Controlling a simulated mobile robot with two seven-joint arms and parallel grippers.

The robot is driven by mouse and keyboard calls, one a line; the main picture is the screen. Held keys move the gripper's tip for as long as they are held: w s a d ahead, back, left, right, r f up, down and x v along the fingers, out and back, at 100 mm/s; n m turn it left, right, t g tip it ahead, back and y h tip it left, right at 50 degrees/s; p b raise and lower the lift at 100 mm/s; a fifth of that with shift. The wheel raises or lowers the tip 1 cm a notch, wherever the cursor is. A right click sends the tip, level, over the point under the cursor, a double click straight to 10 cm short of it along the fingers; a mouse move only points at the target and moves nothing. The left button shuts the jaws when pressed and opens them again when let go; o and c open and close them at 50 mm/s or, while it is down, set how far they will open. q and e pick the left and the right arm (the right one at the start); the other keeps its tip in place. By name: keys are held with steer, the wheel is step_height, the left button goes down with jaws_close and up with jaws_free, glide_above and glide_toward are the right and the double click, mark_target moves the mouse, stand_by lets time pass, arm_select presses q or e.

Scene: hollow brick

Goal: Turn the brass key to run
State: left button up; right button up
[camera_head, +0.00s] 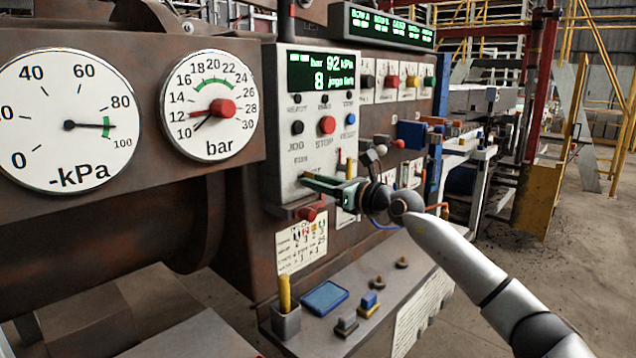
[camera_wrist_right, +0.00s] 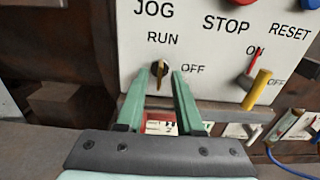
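The brass key (camera_wrist_right: 160,72) sits in the white control panel, in the right wrist view, below the word RUN and left of the word OFF. It stands roughly upright in the picture. My right gripper (camera_wrist_right: 164,70) has its two green fingers apart, with the key showing between their tips. I cannot tell whether either finger touches it. In the head view my right gripper (camera_head: 306,180) reaches the lower part of the control panel (camera_head: 301,143), and the key is hidden there. My left gripper is not in view.
Beside the key is an ON/OFF switch with a red lever (camera_wrist_right: 247,81) and a yellow handle (camera_wrist_right: 257,89). JOG, STOP and RESET buttons sit above. A red handle (camera_head: 312,208) is just below my gripper. A shelf (camera_head: 330,325) below holds a blue tray (camera_head: 324,297).

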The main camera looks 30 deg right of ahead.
arm_select(q)
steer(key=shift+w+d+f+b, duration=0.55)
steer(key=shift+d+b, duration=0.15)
steer(key=shift+b, duration=0.8)
arm_select(e)
steer(key=v, duration=1.2)
steer(key=shift+s, duration=0.25)
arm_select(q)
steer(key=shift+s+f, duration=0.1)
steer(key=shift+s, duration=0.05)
arm_select(e)
steer(key=shift+d, duration=0.1)
